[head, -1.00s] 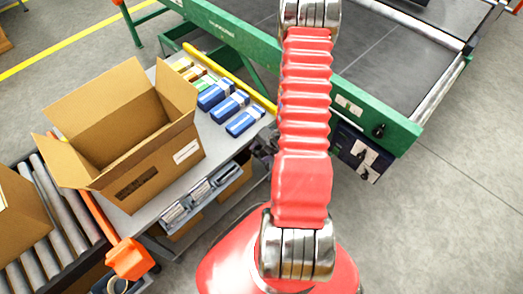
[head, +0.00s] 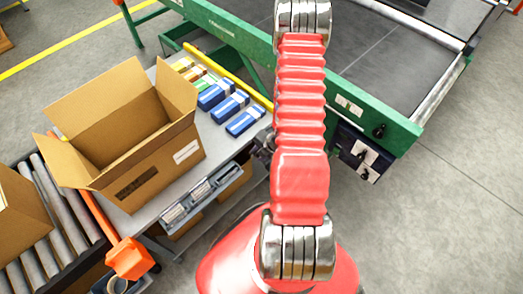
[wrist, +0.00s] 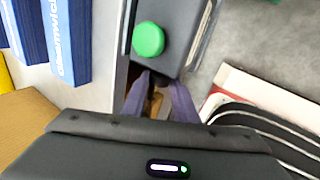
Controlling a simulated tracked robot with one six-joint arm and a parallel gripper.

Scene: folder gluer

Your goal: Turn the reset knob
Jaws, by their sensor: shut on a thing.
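In the wrist view, a grey control box (wrist: 172,22) carries a round green button (wrist: 148,40). My gripper (wrist: 160,76) is at the box's lower part, just below and to the right of the green button. Its two dark fingers are close together, with their tips at the box, shut on the reset knob. In the head view my red arm hides the control box and most of the gripper.
A grey table (head: 218,138) holds an open cardboard box (head: 150,160) and several blue cartons (head: 230,106). The green-framed machine (head: 400,132) stands behind my arm, with a dark switch panel (head: 358,158). Open floor (head: 450,220) lies to the right.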

